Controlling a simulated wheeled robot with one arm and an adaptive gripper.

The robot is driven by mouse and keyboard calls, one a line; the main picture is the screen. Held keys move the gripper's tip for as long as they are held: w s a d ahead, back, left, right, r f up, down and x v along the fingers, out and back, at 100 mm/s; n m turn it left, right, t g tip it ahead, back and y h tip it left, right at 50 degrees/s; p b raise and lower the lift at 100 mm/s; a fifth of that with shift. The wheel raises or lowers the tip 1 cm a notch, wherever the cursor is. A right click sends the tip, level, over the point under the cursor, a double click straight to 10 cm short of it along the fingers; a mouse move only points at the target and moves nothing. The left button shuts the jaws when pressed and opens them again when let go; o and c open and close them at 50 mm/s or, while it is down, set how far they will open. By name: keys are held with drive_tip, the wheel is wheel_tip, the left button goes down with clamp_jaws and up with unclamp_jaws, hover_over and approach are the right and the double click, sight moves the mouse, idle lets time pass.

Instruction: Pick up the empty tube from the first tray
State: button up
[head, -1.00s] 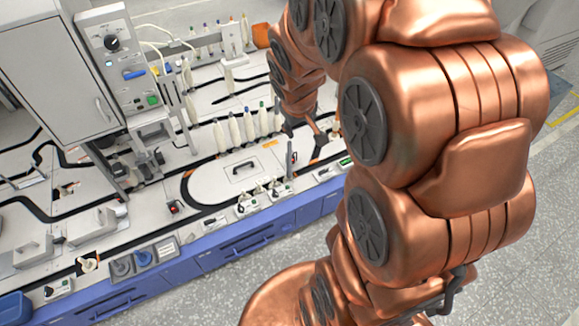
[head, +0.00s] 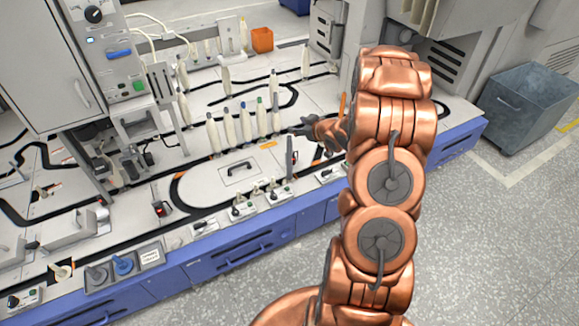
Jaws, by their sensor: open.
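Several upright bobbins stand in a row along the black track behind the oval panel. Most are cream with coloured tips, such as the left one (head: 213,134). The rightmost piece, a tube (head: 276,116), looks thinner and greyer than its neighbours; whether it is bare is too small to tell. The trays under the row are too small to make out. My gripper (head: 293,129) is open, pointing left, just right of this tube at about its lower half. I cannot tell whether its fingers are beside or around the tube.
More bobbins (head: 306,61) stand farther back. An orange box (head: 262,40) is at the rear. A grey bin (head: 532,105) stands on the floor at right. The oval panel (head: 235,178) in front is mostly clear.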

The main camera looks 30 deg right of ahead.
sight(291, 143)
drive_tip(key=f+t+y+b, duration=0.1)
drive_tip(key=f, duration=0.2)
drive_tip(key=s+f+t+y+b, duration=0.1)
drive_tip(key=f+b, duration=0.1)
drive_tip(key=f, duration=0.1)
drive_tip(key=s+f+t+y+b, duration=0.1)
drive_tip(key=f+b, duration=0.1)
drive_tip(key=f, duration=0.1)
drive_tip(key=shift+s+t, duration=0.2)
drive_tip(key=shift+t, duration=0.2)
drive_tip(key=shift+w+a+f+t+y+b, duration=0.3)
drive_tip(key=shift+w+a+t+y+b, duration=0.15)
drive_tip(key=shift+w+b, duration=0.25)
drive_tip(key=x, duration=0.2)
drive_tip(key=b+x, duration=0.1)
drive_tip(key=x, duration=0.1)
drive_tip(key=shift+w+d+f, duration=0.1)
drive_tip(key=shift+d+f, duration=0.05)
drive_tip(key=shift+d, duration=0.25)
drive_tip(key=shift+w+a, duration=0.1)
drive_tip(key=shift+w, duration=0.5)
clamp_jaws()
